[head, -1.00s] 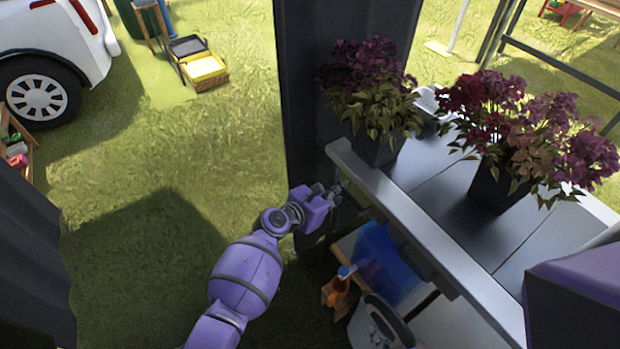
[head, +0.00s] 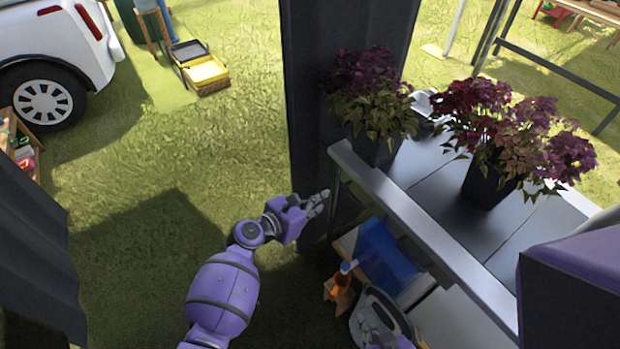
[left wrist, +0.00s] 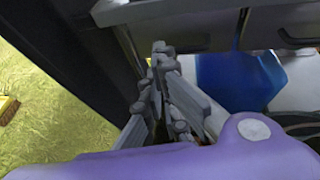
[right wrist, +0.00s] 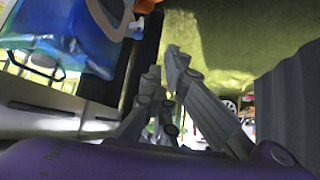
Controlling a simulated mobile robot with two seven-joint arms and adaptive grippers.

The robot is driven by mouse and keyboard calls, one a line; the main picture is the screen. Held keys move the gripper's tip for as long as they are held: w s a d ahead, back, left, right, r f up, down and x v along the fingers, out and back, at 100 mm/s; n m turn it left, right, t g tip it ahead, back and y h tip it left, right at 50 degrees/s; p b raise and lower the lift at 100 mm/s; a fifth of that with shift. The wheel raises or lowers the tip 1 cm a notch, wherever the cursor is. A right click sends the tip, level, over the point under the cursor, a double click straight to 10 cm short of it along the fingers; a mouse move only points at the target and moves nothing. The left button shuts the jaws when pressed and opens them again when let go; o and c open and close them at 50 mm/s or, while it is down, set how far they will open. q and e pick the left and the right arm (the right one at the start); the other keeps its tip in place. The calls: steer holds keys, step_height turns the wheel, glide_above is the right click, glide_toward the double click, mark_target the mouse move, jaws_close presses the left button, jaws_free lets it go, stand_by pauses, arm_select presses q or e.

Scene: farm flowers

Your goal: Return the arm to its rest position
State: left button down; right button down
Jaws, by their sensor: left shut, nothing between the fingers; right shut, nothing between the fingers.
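My left gripper (head: 319,202) is shut and empty, beside the table's left end and below its top edge. In the left wrist view its fingers (left wrist: 161,57) are together with nothing between them. My right gripper (head: 374,328) shows only in part at the bottom of the head view, over a pale container (head: 403,322). In the right wrist view its fingers (right wrist: 166,75) are together and empty. Two dark pots of purple flowers, a left one (head: 372,150) and a right one (head: 487,186), stand upright on the table (head: 432,172), apart from both grippers.
Under the tabletop are a blue container (head: 380,250) and an orange spray bottle (head: 344,278). A dark post (head: 335,90) stands just behind my left gripper. Open grass (head: 200,150) lies to the left. A white vehicle (head: 75,40) and a yellow cart (head: 207,72) are farther off.

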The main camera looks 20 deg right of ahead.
arm_select(q)
steer(key=a+r+m+t+y, duration=0.1)
steer(key=a+r+m+t, duration=0.15)
steer(key=a+m, duration=0.45)
steer(key=s+a+f+m+t+y+p, duration=0.1)
steer(key=s+a+f+m+y, duration=0.2)
steer(key=a+m, duration=0.35)
steer(key=s+a+f+m+t+y, duration=0.1)
steer(key=s+a+f+m+y, duration=0.2)
steer(key=a+m, duration=0.4)
steer(key=s+a+f+m+g+y, duration=0.1)
steer(key=s+a+f+y, duration=0.1)
steer(key=s+a, duration=0.6)
steer(key=s+a+f+m+g+y, duration=0.1)
steer(key=s+a, duration=0.6)
steer(key=s, duration=1.1)
step_height(320, 180, down, 2)
steer(key=shift+s+a+f+m+y+p, duration=0.1)
steer(key=shift+s+a+m+y+p, duration=0.25)
steer(key=shift+m+y, duration=0.4)
arm_select(e)
steer(key=shift+s+d+r, duration=0.25)
steer(key=shift+s+r, duration=0.1)
steer(key=shift+r, duration=0.2)
arm_select(q)
steer(key=shift+g, duration=0.25)
